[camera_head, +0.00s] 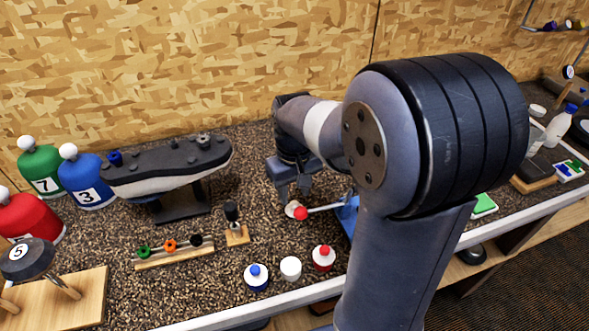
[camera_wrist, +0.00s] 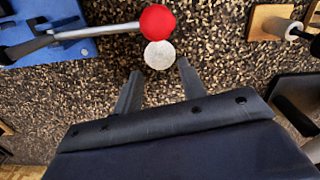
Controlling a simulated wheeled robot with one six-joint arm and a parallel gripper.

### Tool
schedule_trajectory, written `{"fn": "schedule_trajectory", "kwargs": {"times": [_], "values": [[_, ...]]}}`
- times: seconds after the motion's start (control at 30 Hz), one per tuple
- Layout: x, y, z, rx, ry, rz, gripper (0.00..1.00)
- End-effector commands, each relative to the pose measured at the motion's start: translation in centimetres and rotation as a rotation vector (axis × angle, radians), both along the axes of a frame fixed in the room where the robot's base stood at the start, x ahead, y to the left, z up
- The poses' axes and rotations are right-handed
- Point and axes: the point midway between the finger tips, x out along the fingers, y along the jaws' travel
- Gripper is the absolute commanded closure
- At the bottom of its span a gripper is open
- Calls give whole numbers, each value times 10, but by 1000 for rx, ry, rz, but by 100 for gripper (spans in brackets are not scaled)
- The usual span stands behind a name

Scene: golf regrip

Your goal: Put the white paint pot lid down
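The white lid (camera_wrist: 160,55) is a small pale disc lying flat, apparently on the speckled bench, just beyond my fingertips in the wrist view. It also shows in the head view (camera_head: 291,209) below my gripper (camera_head: 293,192). My gripper (camera_wrist: 160,70) is open, with its two fingers apart and a gap between each finger and the lid. The white pot (camera_head: 290,268) stands at the bench's front between a blue-topped pot (camera_head: 256,277) and a red-topped pot (camera_head: 323,257).
A red ball (camera_wrist: 157,20) on a grey rod sits right beside the lid, with the rod reaching over a blue block (camera_wrist: 45,30). A small wooden stand (camera_head: 237,235) and a rack of coloured rings (camera_head: 172,250) stand to the left. My arm hides the bench's middle right.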

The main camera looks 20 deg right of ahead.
Motion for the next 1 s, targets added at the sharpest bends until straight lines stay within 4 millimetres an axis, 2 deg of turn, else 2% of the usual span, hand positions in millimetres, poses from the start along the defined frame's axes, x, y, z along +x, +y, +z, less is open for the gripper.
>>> {"fn": "schedule_trajectory", "kwargs": {"times": [0.03,0.2,0.4,0.63,1.0], "values": [[1,0,13,0,-6,0,61],[1,0,51,0,-6,0,61],[1,0,81,0,-3,0,61],[0,0,92,0,0,0,61],[0,0,87,0,1,0,61]]}}
